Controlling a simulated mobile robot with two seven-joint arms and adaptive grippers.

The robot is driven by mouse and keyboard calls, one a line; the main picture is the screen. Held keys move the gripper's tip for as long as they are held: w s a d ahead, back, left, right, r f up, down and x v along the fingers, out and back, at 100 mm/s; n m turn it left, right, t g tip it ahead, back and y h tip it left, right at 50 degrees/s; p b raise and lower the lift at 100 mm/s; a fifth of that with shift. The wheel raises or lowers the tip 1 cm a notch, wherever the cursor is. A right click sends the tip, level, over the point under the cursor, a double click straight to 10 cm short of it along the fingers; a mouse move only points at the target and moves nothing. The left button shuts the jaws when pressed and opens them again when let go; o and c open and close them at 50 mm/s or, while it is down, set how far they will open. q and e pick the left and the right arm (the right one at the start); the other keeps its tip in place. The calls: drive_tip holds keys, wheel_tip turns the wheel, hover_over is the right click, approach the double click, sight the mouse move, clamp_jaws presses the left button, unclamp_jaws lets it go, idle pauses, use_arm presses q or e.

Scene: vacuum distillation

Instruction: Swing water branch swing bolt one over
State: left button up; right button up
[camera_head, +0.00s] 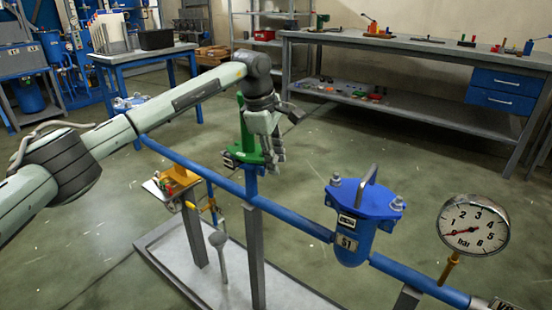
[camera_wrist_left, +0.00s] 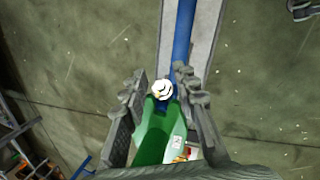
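My left gripper (camera_head: 273,150) points down beside a green fitting (camera_head: 243,125) on the blue pipe. In the left wrist view, the gripper's two fingers (camera_wrist_left: 160,88) are spread apart on either side of the green fitting (camera_wrist_left: 155,135). A white and silver round cap (camera_wrist_left: 163,89) shows between the fingertips. I cannot tell whether the fingers touch anything. A blue strainer marked S1 (camera_head: 352,240) stands on the pipe to the right, its blue lid (camera_head: 368,201) flat on top. Two silver bolts (camera_head: 335,181) (camera_head: 398,203) show at the lid's edges.
The blue pipe (camera_head: 300,221) runs diagonally above a pale base plate (camera_head: 190,265) on grey posts. A pressure gauge (camera_head: 473,225) stands at the right. A yellow fitting (camera_head: 178,180) sits left. A grey workbench (camera_head: 420,50) stands behind, beyond free floor.

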use_arm(q)
drive_tip(key=v, duration=1.2)
